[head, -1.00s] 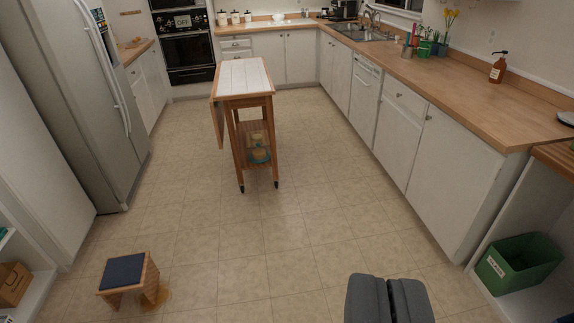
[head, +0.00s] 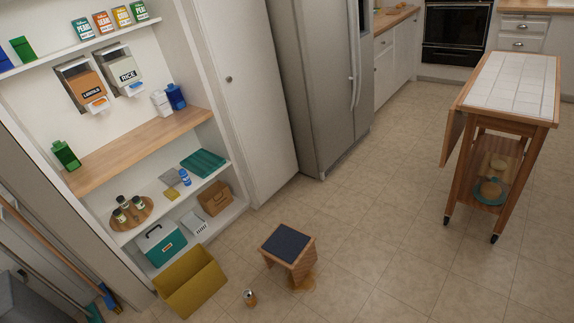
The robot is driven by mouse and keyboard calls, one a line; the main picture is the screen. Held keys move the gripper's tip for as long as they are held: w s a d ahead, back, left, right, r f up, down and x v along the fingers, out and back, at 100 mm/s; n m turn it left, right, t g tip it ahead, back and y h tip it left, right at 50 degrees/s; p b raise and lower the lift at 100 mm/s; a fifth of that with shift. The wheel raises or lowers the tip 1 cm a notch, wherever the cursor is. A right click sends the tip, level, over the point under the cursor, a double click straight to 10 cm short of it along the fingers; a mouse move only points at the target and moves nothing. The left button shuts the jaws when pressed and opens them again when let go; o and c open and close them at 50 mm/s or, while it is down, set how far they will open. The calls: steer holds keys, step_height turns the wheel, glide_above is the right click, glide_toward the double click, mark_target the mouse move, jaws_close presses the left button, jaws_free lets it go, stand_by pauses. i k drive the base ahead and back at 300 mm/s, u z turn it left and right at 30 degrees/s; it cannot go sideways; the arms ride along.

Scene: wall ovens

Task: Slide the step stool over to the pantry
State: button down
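A gap of bare floor lies between the stool and the pantry's lower shelf. My gripper is out of view in the head view.
A yellow bin (head: 190,283) stands open on the floor before the pantry, and a can (head: 250,297) stands between bin and stool. A wheeled kitchen cart (head: 505,90) is at the right. The fridge (head: 315,80) stands behind. Floor between stool and cart is clear.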

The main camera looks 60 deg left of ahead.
mark_target(287, 245)
steer(key=u, duration=0.35)
steer(key=i, duration=1.2)
steer(key=u, duration=1.4)
steer(key=i, duration=1)
steer(key=u, duration=0.65)
steer(key=i, duration=0.45)
steer(key=u, duration=0.3)
